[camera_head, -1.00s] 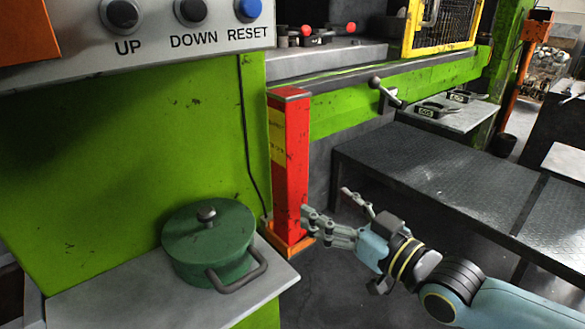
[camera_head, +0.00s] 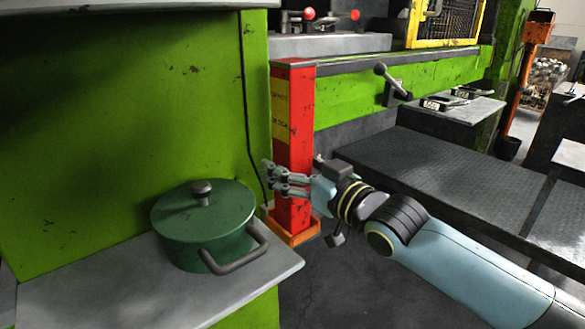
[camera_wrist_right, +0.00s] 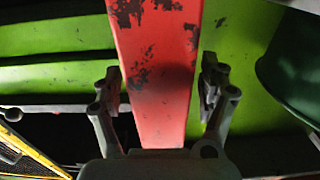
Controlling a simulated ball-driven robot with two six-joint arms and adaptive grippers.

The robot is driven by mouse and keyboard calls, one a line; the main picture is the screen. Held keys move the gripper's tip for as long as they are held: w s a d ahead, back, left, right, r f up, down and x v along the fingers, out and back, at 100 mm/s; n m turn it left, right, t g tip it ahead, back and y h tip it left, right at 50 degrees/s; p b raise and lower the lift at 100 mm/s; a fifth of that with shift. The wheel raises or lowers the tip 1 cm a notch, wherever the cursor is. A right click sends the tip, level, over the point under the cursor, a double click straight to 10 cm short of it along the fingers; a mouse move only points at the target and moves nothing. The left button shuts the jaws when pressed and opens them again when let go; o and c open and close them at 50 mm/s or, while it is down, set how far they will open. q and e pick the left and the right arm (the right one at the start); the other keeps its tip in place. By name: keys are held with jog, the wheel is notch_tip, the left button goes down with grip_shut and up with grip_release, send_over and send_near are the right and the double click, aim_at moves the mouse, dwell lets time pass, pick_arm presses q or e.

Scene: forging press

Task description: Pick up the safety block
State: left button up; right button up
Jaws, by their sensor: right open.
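The safety block (camera_head: 293,112) is a tall red post with a yellow label and worn paint. It stands upright in an orange base tray (camera_head: 300,236) beside the green press frame. My right gripper (camera_head: 282,181) is at the lower half of the block, reaching in from the right. In the right wrist view, the block (camera_wrist_right: 155,70) lies between the two fingers of my right gripper (camera_wrist_right: 160,92), which are open with a gap visible on each side. My left gripper is not in view.
A green lidded pot (camera_head: 203,226) stands on a grey shelf (camera_head: 110,300) left of the block. A lever with a knob (camera_head: 391,84) sticks out from the press at right. A dark textured platform (camera_head: 440,183) lies right of my arm.

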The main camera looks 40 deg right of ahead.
jog(key=shift+r, duration=0.1)
grip_shut()
jog(key=shift+r, duration=0.1)
dwell(0.5)
jog(key=shift+r, duration=0.1)
